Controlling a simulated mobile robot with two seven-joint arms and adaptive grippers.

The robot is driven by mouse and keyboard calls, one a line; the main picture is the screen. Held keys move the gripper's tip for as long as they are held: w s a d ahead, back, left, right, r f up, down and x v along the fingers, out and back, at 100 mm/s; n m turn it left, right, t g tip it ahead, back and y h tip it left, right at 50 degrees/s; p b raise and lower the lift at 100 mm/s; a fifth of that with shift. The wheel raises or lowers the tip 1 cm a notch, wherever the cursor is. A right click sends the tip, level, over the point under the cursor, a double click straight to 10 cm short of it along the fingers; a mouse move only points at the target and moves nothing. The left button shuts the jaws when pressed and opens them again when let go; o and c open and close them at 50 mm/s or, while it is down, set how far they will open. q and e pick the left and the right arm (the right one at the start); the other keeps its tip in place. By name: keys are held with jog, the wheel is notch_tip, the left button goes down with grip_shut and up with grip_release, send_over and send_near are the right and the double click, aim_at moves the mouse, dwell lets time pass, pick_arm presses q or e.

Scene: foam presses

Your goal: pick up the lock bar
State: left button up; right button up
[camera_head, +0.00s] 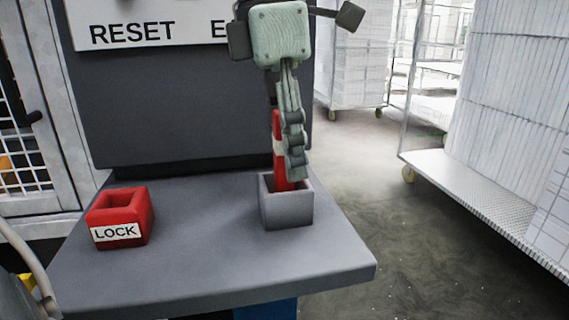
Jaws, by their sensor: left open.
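The red lock bar (279,170) stands upright in a small grey open-topped holder (286,212) on the grey shelf. A pale band crosses the bar partway up. My left gripper (293,172) points down over the bar, its green-grey fingers seen edge-on. A finger covers the bar's right side, and its tip is near the holder's mouth. The jaws are open; I cannot tell whether they touch the bar. A red socket (137,216) labelled LOCK, with an open top, sits at the left of the shelf. My right gripper is not in view.
The grey shelf (215,270) is clear between the holder and the red socket. A dark panel with a RESET sign (150,22) rises behind it. A white mesh guard (28,150) is at left. Wheeled trolleys (480,190) stand at right beyond open floor.

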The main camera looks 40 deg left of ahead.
pick_arm(q)
grip_shut()
jog(key=shift+r, duration=0.1)
dwell(0.5)
